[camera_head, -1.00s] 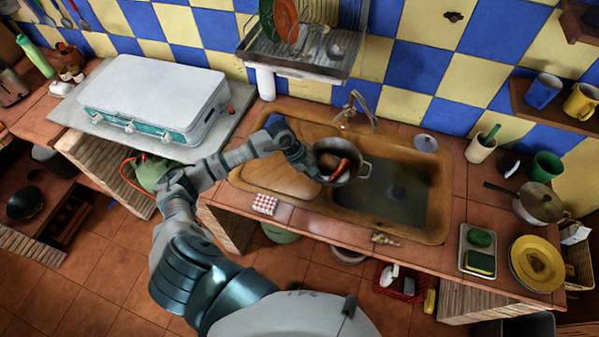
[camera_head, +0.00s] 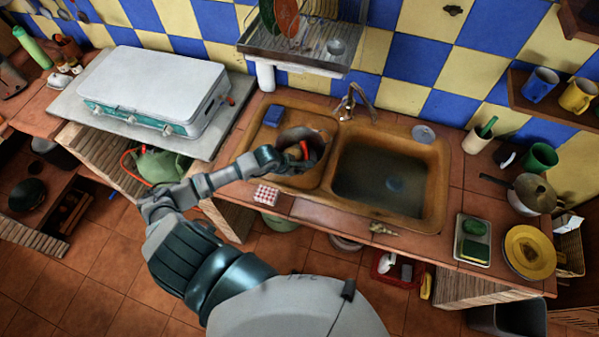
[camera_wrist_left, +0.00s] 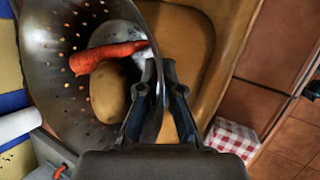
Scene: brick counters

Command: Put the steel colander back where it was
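The steel colander (camera_head: 312,135) is over the left, shallow side of the brown sink (camera_head: 437,155) in the head view. It fills the left of the wrist view (camera_wrist_left: 50,45), with its holes showing. An orange-red carrot (camera_wrist_left: 105,56) and a round tan potato (camera_wrist_left: 107,92) lie inside it. My left gripper (camera_head: 283,158) is at the colander's near side. In the wrist view its fingers (camera_wrist_left: 160,75) are close together on the colander's rim. Whether the colander's base touches the sink is hidden. My right gripper is not in view.
A blue sponge (camera_head: 273,115) lies behind the colander on the sink's left side. The tap (camera_head: 352,103) stands at the back. A red-checked cloth (camera_head: 265,194) lies on the front edge. The dish rack (camera_head: 300,55) hangs above.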

